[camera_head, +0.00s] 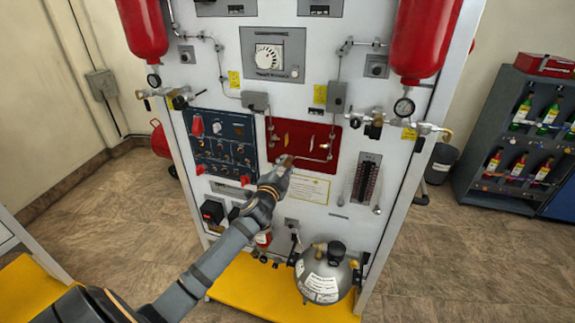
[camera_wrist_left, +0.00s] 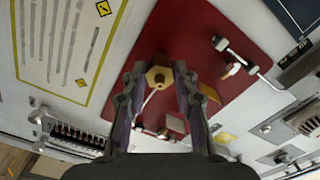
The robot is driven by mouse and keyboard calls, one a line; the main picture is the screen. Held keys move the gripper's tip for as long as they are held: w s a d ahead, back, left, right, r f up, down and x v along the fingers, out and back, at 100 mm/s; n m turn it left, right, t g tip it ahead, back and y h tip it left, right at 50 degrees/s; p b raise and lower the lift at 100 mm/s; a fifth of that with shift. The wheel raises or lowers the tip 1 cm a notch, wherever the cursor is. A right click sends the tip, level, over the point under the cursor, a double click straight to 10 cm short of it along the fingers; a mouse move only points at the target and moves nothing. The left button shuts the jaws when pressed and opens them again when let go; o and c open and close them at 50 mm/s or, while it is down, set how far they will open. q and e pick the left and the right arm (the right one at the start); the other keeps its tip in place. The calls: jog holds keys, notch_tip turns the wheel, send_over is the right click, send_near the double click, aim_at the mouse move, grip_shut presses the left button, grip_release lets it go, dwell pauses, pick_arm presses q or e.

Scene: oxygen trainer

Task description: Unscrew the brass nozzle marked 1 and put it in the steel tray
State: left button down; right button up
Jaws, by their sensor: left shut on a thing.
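A brass hexagonal nozzle (camera_wrist_left: 159,78) shows in the left wrist view, in front of the red panel (camera_wrist_left: 205,25). My left gripper (camera_wrist_left: 159,72) has a fingertip on each side of it and is shut on it. In the head view my left gripper (camera_head: 284,162) is at the lower left edge of the red panel (camera_head: 289,128), and it largely hides the nozzle. The mark 1 on the nozzle is not legible. I cannot make out the steel tray in either view. My right gripper is not in view.
Metal pipe fittings (camera_wrist_left: 235,52) stick out from the red panel beside the gripper. A blue switch panel (camera_head: 222,125) is to the left. A round grey tank (camera_head: 323,280) stands on the yellow base (camera_head: 245,285) below. Red cylinders (camera_head: 425,38) hang at both top sides.

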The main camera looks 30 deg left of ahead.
pick_arm(q)
jog(key=shift+f+n+b, duration=0.25)
jog(key=shift+n+b, duration=0.15)
jog(key=shift+n, duration=0.3)
jog(key=shift+r+n, duration=0.1)
jog(key=shift+n, duration=0.4)
jog(key=shift+r, duration=0.1)
jog(key=shift+n+b, duration=0.45)
jog(key=shift+n, duration=0.15)
jog(key=c, duration=1)
grip_release()
jog(key=shift+c, duration=0.2)
jog(key=shift+s, duration=0.15)
